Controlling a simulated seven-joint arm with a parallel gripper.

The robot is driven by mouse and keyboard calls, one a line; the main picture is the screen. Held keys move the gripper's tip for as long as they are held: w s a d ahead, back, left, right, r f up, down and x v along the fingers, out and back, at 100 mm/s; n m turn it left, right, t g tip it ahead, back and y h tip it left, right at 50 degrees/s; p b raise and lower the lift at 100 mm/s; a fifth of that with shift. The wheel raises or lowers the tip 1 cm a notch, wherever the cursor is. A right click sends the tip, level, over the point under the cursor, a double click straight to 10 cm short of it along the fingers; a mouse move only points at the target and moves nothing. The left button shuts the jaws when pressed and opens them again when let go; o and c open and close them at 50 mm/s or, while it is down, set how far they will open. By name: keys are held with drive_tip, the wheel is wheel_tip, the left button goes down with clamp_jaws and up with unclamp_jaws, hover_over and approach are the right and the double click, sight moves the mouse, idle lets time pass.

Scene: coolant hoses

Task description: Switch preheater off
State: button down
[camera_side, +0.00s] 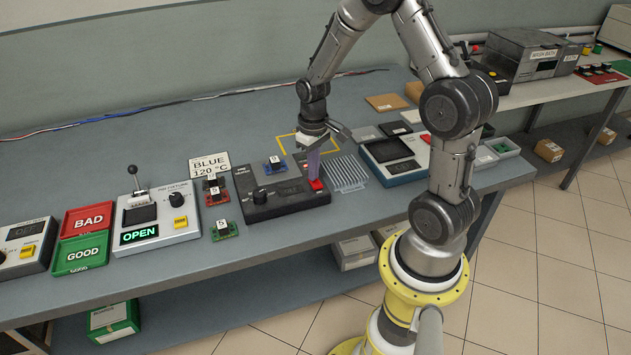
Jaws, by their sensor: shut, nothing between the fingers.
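The preheater appears to be the dark box (287,207) in the middle of the bench, with a black knob (260,195) at its left and a small display near its centre. A red switch (317,185) sits at its right end. My gripper (314,180) is shut and empty, pointing down with its fingertips at the red switch. I cannot tell whether they touch it. The fingers partly cover the switch, and its position is not readable.
A clear ribbed rack (347,172) stands just right of the box. A sign reading BLUE 120 °C (209,164) and several small boards are to the left. The pin fixture (157,218) shows OPEN, beside red BAD (87,219) and green GOOD (80,255) trays.

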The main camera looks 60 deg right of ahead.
wheel_tip(320, 180, up, 7)
idle(0.8)
drive_tip(key=s+a+r+n+t, duration=0.2)
drive_tip(key=a+r+n+t, duration=0.15)
drive_tip(key=a+r, duration=0.8)
drive_tip(key=s+a+r+t, duration=0.1)
drive_tip(key=s+a, duration=0.1)
drive_tip(key=s, duration=0.4)
drive_tip(key=s+a+r+t, duration=0.1)
drive_tip(key=s+a, duration=0.1)
drive_tip(key=s, duration=0.4)
drive_tip(key=shift+s+a+r, duration=0.2)
drive_tip(key=shift+s+r, duration=0.1)
